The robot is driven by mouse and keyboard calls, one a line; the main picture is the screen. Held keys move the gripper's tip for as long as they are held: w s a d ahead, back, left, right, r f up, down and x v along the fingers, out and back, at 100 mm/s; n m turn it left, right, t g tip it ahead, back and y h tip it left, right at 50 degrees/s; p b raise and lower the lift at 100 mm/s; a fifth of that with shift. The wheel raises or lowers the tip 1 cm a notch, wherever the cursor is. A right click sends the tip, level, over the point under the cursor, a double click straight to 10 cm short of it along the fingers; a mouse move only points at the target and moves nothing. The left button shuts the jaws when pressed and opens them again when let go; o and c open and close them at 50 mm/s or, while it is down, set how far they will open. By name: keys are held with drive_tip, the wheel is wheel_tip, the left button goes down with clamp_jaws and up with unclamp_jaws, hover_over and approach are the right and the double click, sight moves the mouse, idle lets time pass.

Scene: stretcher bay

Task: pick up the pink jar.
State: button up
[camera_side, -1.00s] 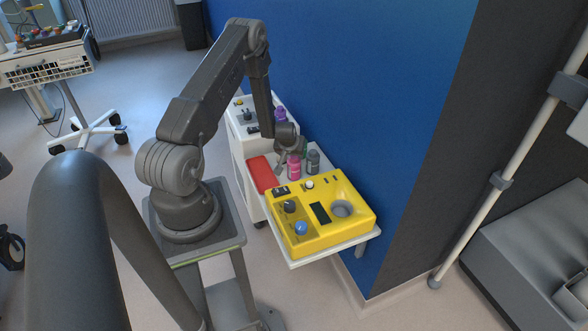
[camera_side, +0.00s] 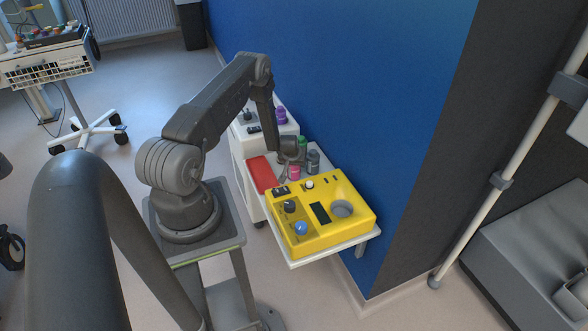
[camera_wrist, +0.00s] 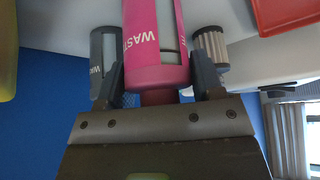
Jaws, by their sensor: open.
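The pink jar (camera_wrist: 150,25) is at the top middle of the wrist view, upright in the side view, with white lettering on its side. In the side view, the pink jar (camera_side: 294,173) stands on the white shelf (camera_side: 303,258), with its upper part hidden by my gripper. My gripper (camera_wrist: 160,78) is open, with one finger on each side of the pink jar's near end in the wrist view. I cannot tell whether the fingers touch it. In the side view my gripper (camera_side: 289,163) is at the jar's top.
A grey jar (camera_side: 313,161) stands close to the right of the pink jar, and a green-topped one (camera_side: 302,142) behind. A ribbed container (camera_wrist: 210,42) is close beside one finger. A yellow case (camera_side: 337,229) and a red box (camera_side: 261,172) flank the jar. A blue wall is behind.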

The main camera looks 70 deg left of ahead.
drive_tip(key=c, duration=0.6)
drive_tip(key=shift+r, duration=0.2)
